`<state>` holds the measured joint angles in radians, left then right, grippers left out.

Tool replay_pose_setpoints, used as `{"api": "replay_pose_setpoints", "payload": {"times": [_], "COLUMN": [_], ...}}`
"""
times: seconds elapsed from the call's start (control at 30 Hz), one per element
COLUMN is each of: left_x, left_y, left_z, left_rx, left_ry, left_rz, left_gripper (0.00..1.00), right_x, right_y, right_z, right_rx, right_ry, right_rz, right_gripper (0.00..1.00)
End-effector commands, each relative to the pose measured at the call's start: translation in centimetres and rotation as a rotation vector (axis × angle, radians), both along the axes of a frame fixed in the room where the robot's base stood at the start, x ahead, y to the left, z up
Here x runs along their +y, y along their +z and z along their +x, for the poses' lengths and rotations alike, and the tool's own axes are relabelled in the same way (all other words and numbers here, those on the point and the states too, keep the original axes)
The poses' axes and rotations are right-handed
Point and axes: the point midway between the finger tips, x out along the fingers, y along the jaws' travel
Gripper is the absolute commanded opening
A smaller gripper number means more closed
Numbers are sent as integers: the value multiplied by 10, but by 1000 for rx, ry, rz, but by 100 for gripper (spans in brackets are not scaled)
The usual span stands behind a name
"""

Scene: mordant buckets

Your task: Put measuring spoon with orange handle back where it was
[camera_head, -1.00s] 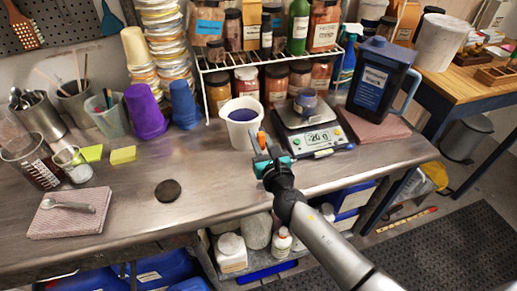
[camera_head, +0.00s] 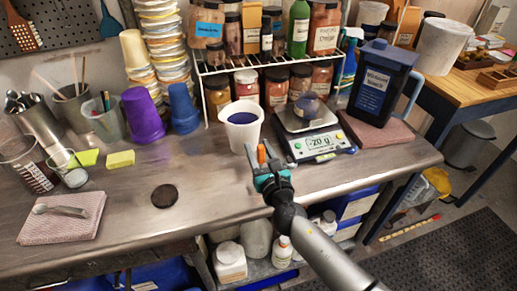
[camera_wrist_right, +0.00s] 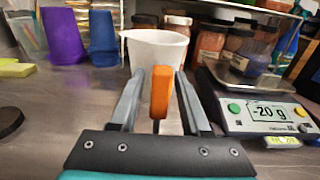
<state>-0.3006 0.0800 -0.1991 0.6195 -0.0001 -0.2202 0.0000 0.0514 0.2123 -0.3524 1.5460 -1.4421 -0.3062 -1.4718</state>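The measuring spoon's orange handle (camera_head: 262,153) stands roughly upright between the fingers of my right gripper (camera_head: 268,168). The handle also shows in the right wrist view (camera_wrist_right: 160,91), with a dark shaft below it; the spoon's bowl is hidden. The bucket holds something dark blue. My left gripper is not in view.
A dark round disc (camera_head: 164,195) lies on the bench, left of the right gripper. A pink cloth (camera_head: 62,226) with a metal spoon lies at far left. Purple (camera_head: 143,113) and blue cups stand behind. The scale reads -20 g. Bare bench lies between disc and gripper.

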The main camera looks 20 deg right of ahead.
Motion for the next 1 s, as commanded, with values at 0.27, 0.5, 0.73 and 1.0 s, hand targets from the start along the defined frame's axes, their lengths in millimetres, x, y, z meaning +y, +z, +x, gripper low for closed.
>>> {"api": "replay_pose_setpoints", "payload": {"times": [0.27, 0.5, 0.73, 1.0], "left_x": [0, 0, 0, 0], "left_y": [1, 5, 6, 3], "left_z": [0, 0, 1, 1], "left_rx": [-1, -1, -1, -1], "left_ry": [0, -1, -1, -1], "left_rz": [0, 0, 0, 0], "left_gripper": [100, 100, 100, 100], "right_x": [0, -1, -2, -3], "right_y": [0, 3, 3, 4], "right_z": [0, -15, -56, -100], "right_rx": [0, 2, 3, 2], "right_ry": [0, 0, 1, 1], "right_rz": [-1, -1, 0, -1], "right_gripper": [51, 51, 51, 51]}}
